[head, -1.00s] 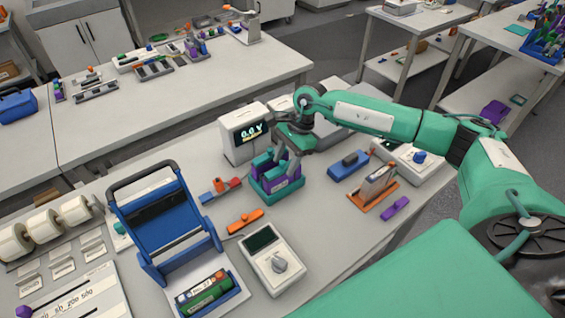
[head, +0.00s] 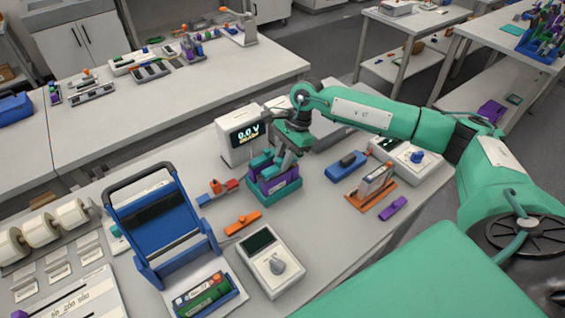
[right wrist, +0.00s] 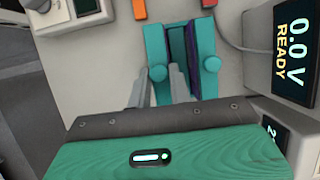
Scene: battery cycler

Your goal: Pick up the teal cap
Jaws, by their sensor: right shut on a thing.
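A teal holder (head: 271,195) with purple sides stands on the bench in front of the meter. Teal caps (head: 261,163) with round knobs sit in its top. In the right wrist view two long teal caps lie side by side, one (right wrist: 154,45) at the left and the other (right wrist: 209,85) at the right, with a purple strip beside it. My right gripper (head: 286,160) is down at the holder. In the right wrist view its fingers (right wrist: 159,80) are shut on the left teal cap, one on each side near its knob. My left gripper is not in view.
A meter (head: 247,133) reading 0.0 V stands close behind the holder. A blue stand (head: 165,225), an orange piece (head: 243,222) and a white dial box (head: 270,262) are around it. An orange-based fixture (head: 371,188) and a blue block (head: 346,166) stand to the right.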

